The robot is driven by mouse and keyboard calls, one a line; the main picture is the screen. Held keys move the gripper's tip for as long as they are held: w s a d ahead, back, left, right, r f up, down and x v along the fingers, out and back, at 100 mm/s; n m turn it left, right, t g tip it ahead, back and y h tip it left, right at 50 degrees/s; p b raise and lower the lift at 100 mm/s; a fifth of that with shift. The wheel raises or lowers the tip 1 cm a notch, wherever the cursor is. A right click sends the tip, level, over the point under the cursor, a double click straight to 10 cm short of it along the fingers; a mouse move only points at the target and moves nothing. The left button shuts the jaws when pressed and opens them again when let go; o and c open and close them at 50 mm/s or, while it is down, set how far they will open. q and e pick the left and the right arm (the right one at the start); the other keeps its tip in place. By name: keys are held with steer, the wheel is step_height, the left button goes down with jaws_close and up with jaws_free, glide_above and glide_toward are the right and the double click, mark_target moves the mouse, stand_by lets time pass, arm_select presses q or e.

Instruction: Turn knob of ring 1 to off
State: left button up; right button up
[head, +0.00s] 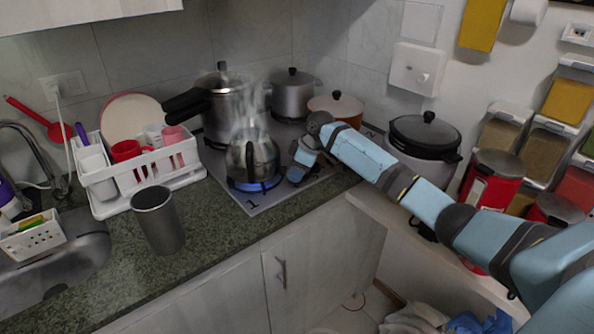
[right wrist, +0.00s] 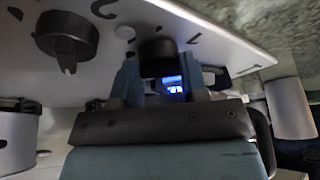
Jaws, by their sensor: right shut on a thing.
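The stove (head: 268,202) has a steaming kettle (head: 252,158) on its front ring, near a painted 1. A blue flame (head: 258,186) burns under the kettle. My right gripper (head: 296,176) is at the stove's right side, beside the kettle; its fingertips are hard to make out there. In the right wrist view my right gripper (right wrist: 157,78) has its two fingers closed on both sides of a black knob (right wrist: 158,52). A blue glow (right wrist: 172,86) shows behind the fingers. I cannot read which ring this knob belongs to. My left gripper is not in view.
A second black knob (right wrist: 66,38) is left of the held one. A rice cooker (head: 425,140) is at right. A dish rack (head: 145,178) and metal cup (head: 158,220) are at left.

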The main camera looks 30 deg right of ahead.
steer(key=shift+r+n+g+p, duration=0.3)
steer(key=shift+n+p, duration=0.2)
steer(key=shift+p, duration=0.35)
steer(key=shift+f+n+p, duration=0.15)
steer(key=shift+n+p, duration=0.3)
steer(key=shift+n, duration=0.35)
steer(key=shift+g+y, duration=0.3)
steer(key=shift+f, duration=0.1)
steer(key=o, duration=0.9)
steer(key=v, duration=1.3)
steer(key=shift+s+d+r, duration=0.1)
steer(key=shift+d+r, duration=0.1)
steer(key=shift+r, duration=0.15)
